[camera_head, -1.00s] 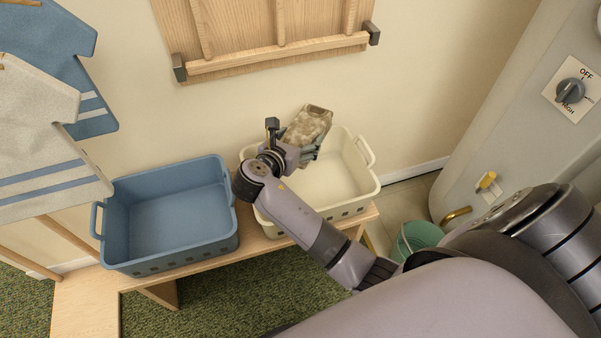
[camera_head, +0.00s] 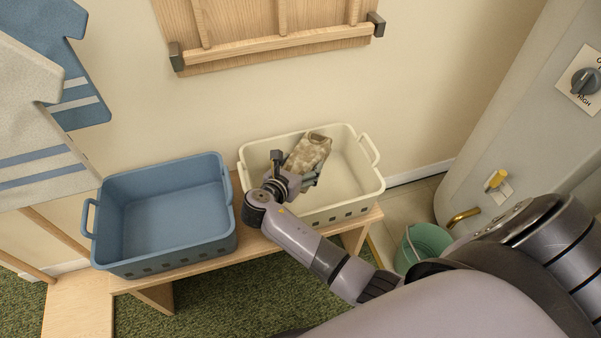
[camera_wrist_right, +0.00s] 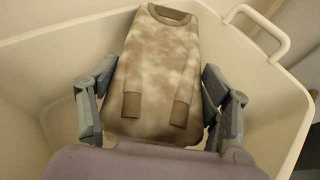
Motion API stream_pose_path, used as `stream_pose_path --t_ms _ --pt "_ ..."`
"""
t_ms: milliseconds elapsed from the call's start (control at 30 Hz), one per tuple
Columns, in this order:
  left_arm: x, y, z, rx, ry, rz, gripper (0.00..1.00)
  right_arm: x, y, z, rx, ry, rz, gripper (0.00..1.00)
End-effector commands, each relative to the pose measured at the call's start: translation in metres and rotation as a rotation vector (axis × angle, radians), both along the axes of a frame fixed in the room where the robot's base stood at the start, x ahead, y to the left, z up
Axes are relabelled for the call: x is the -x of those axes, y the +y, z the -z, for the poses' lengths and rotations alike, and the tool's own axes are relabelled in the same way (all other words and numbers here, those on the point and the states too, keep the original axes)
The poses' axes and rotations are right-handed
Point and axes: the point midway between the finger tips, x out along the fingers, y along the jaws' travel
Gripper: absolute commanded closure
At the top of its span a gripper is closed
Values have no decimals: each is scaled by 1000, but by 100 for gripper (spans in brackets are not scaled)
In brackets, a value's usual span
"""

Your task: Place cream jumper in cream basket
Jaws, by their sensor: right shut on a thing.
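The jumper (camera_head: 309,151) is mottled cream and beige. The right wrist view shows its brown collar and cuffs on the jumper (camera_wrist_right: 160,65). My right gripper (camera_head: 306,181) is shut on it, with one finger at each side. The cream basket (camera_head: 358,185) stands on the wooden bench. The jumper is over the basket's open mouth, its lower part between the walls; I cannot tell whether it touches the floor. In the right wrist view the basket wall (camera_wrist_right: 40,80) surrounds the jumper. My left gripper is not in view.
An empty blue basket (camera_head: 165,256) stands left of the cream one on the bench (camera_head: 80,305). Striped garments (camera_head: 30,140) hang at the far left. A green bucket (camera_head: 428,243) and a grey tank (camera_head: 520,150) are at the right. The wall is close behind.

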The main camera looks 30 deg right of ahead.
Motion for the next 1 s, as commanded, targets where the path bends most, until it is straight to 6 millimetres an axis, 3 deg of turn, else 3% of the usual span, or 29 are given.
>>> stream_pose_path --t_ms 33,133,667,700,1000 --pt "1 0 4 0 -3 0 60 0 0 14 2 1 0 66" --pt "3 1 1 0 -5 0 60 0 0 25 2 1 1 66" --pt "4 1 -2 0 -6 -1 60 0 0 32 1 -1 -1 66" --pt "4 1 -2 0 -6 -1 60 0 0 33 0 0 0 27" --pt "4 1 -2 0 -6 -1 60 0 0 33 0 0 0 7"
